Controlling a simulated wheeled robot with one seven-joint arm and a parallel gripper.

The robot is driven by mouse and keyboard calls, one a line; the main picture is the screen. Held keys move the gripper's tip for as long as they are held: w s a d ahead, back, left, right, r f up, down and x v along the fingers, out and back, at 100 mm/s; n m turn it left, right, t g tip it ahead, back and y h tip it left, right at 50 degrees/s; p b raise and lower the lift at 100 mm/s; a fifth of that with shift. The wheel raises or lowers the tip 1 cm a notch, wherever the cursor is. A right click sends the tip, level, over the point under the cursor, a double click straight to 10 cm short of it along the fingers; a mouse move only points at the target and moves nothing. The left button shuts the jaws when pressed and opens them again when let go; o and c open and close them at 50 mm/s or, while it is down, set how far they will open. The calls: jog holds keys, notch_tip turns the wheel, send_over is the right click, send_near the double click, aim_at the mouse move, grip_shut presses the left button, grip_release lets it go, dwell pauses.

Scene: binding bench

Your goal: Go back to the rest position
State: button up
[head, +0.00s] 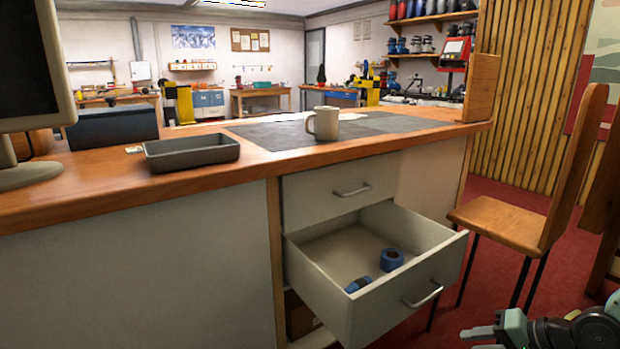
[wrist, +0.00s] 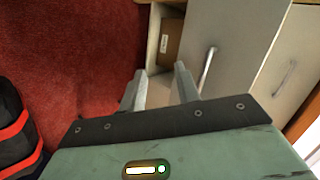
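My gripper (head: 484,339) is at the bottom right of the head view, low over the red floor, to the right of the open drawer and apart from it. In the wrist view its two fingers (wrist: 160,76) stand apart with nothing between them. The open drawer (head: 392,303) of the bench juts out and holds a blue ring-shaped roll (head: 392,260) and a small blue and dark cylindrical item (head: 358,285). In the wrist view a drawer front with a bar handle (wrist: 207,70) lies beyond the fingers, to the right.
A wooden chair (head: 510,226) stands right of the drawer, close behind my gripper. On the bench top (head: 100,182) are a grey tray (head: 192,152), a mug (head: 324,123) and a monitor (head: 28,65). A cardboard box (wrist: 171,42) sits in the opening under the drawers.

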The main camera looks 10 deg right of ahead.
jog(key=a+r+n+g+h, duration=0.3)
jog(key=a+r+n, duration=0.15)
jog(key=a, duration=0.35)
jog(key=a+r+n+g+h, duration=0.2)
jog(key=a+r+n+g, duration=0.2)
jog(key=a+n, duration=0.3)
jog(key=s+a+r+n+g, duration=0.1)
jog(key=s+a+r+n, duration=0.2)
jog(key=s+a+r, duration=0.35)
jog(key=s+a+r+n, duration=0.2)
jog(key=s+a+r, duration=0.2)
jog(key=s+a, duration=0.4)
notch_tip(320, 180, up, 19)
jog(key=w+a+p, duration=0.1)
jog(key=p, duration=1.9)
jog(key=shift+w, duration=0.2)
jog(key=shift+f, duration=0.1)
